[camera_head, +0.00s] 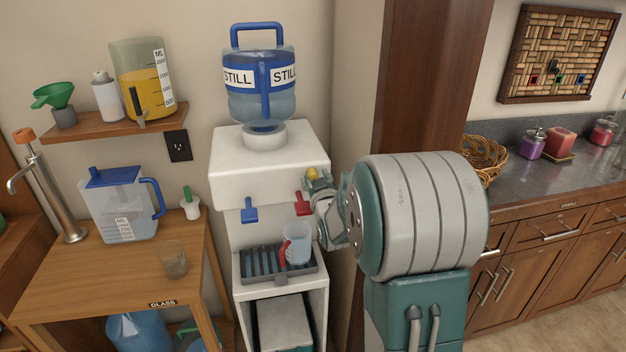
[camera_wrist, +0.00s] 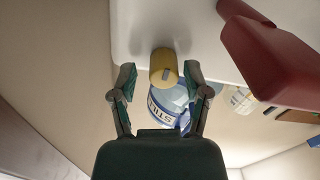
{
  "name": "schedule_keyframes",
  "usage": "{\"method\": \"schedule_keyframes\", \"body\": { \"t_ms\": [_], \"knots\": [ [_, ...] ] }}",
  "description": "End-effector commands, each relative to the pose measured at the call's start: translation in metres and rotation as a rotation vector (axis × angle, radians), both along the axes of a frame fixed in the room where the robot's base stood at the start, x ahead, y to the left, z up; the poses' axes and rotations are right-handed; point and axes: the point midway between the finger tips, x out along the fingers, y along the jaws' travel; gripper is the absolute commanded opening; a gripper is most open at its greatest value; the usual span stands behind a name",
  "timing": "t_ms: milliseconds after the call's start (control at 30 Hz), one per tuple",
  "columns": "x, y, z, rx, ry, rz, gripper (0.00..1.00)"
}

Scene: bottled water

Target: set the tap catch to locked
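The white water dispenser (camera_head: 262,178) has a blue tap (camera_head: 249,212) on the left and a red tap (camera_head: 299,203) on the right. A small yellow knob (camera_head: 312,173), which appears to be the tap catch, sits on its right part above the red tap. In the wrist view the yellow knob (camera_wrist: 162,62) has a short dark mark on its face. My gripper (camera_head: 319,180) is at the knob. In the wrist view my gripper (camera_wrist: 160,72) is open, with one finger on each side of the knob and gaps between. The red tap (camera_wrist: 272,62) is close on the right.
A jug with a red handle (camera_head: 297,245) stands on the drip tray (camera_head: 262,279) below the red tap. A blue STILL bottle (camera_head: 259,85) sits on top of the dispenser. A wooden table (camera_head: 130,270) with a pitcher and glass is at left; a brown cabinet panel stands at right.

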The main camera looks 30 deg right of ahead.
Motion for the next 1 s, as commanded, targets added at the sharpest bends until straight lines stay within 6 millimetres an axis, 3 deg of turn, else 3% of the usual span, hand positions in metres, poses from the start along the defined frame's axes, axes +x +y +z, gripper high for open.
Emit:
{"method": "schedule_keyframes", "body": {
  "t_ms": [433, 800, 1000],
  "knots": [
    [-0.007, 0.003, 0.0, -0.001, 0.001, 0.002, 0.7],
    [-0.077, 0.022, 0.0, -0.001, 0.001, 0.0, 0.7],
    [-0.106, 0.03, -0.001, -0.001, 0.001, 0.0, 0.7]
  ]
}}
